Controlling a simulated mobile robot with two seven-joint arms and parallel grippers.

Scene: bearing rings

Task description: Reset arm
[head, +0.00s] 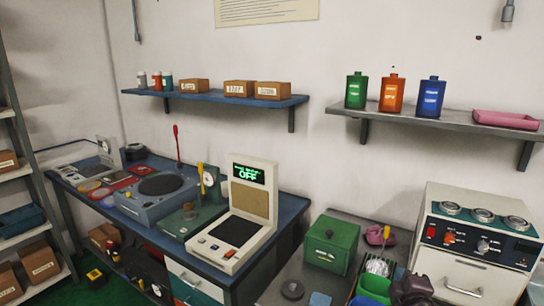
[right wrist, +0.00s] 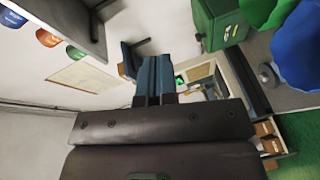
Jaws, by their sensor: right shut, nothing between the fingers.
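My right gripper (right wrist: 154,62) shows in the right wrist view with its two blue-grey fingers together and nothing between them. My left gripper does not show in either view.
Wall shelves hold small boxes (head: 240,88) and coloured bottles (head: 392,93).

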